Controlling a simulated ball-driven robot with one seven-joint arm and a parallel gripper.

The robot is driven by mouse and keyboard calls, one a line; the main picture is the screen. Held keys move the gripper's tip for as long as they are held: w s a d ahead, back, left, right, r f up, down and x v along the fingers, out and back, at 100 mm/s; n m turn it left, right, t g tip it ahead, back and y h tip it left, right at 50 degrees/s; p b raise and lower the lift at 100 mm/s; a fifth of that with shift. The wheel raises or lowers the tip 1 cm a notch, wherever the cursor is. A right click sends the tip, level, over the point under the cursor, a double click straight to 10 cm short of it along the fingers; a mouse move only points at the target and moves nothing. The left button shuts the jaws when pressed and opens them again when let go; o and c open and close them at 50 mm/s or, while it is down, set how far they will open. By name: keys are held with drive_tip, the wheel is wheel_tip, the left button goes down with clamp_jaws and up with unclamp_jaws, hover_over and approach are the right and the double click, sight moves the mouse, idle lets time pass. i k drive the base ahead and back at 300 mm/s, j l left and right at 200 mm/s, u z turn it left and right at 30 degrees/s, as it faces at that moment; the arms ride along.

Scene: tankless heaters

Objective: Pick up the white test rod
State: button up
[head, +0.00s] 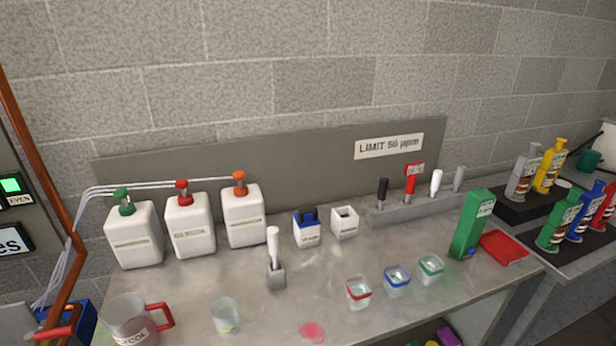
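Two white rod-like things stand upright on the grey workbench (290,315). One white rod (436,182) stands in a long grey rack (415,208) at the back right, between a red rod (411,184) and a grey rod (458,179). A black rod (382,192) stands at the rack's left end. The other white handle (273,245) stands in a small grey block (276,276) nearer the bench's middle. I cannot tell from the picture which is the test rod. The lower ends of all of them are hidden. My gripper is not in view.
Three white pump jugs (190,228) stand at the left. A blue-topped container (307,230) and a white open box (344,222) stand left of the rack. Small cups (358,292) stand in front. A green box (471,225) stands right, near a red tray (503,247).

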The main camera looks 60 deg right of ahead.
sight(434, 187)
drive_tip(key=l+z, duration=0.15)
drive_tip(key=z, duration=1.6)
drive_tip(key=k+l, duration=0.05)
drive_tip(key=l, duration=0.05)
